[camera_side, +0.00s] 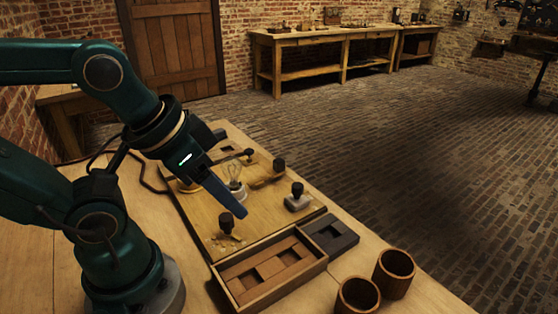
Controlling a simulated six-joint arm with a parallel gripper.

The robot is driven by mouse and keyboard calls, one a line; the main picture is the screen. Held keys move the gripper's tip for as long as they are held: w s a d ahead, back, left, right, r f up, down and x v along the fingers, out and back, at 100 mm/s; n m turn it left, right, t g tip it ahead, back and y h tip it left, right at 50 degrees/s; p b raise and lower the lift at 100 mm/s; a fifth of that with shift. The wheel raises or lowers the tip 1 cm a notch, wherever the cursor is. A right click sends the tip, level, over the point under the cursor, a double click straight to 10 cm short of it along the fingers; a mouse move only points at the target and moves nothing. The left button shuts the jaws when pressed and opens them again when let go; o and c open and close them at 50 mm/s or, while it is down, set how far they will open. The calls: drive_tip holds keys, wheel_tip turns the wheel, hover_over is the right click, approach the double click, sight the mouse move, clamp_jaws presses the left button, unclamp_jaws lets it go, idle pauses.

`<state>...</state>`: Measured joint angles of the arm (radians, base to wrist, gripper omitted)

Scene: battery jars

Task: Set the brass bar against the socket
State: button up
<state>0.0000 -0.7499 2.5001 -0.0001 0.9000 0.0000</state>
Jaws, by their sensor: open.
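My gripper (240,211) hangs over the wooden board (212,237), pointing down and to the right, open with nothing seen in it. From this side its fingers overlap. A clear glass bulb (236,180) stands behind it on the board; the socket is probably at the bulb's base, which I cannot make out clearly. A thin bar (229,159) with a black knob lies at the board's far side; it may be the brass bar, but I cannot be sure. A yellow, brass-like piece (189,187) shows partly behind my gripper.
Black-knobbed pieces stand on the board at the front (227,224), right (297,197) and far right (279,167). A wooden tray (313,269) of blocks, a dark tray (343,241) and two brown cups (394,272) (357,296) line the near right side.

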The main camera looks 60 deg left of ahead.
drive_tip(key=shift+o, duration=0.8)
wheel_tip(320, 180, up, 2)
drive_tip(key=w+m+t, duration=0.1)
drive_tip(key=w+m, duration=0.1)
drive_tip(key=n+g, duration=0.2)
hover_over(278, 160)
drive_tip(key=s, duration=0.2)
wheel_tip(278, 160, down, 8)
drive_tip(key=shift+s+f, duration=0.1)
drive_tip(key=shift+f, duration=0.15)
drive_tip(key=shift+x, duration=2.4)
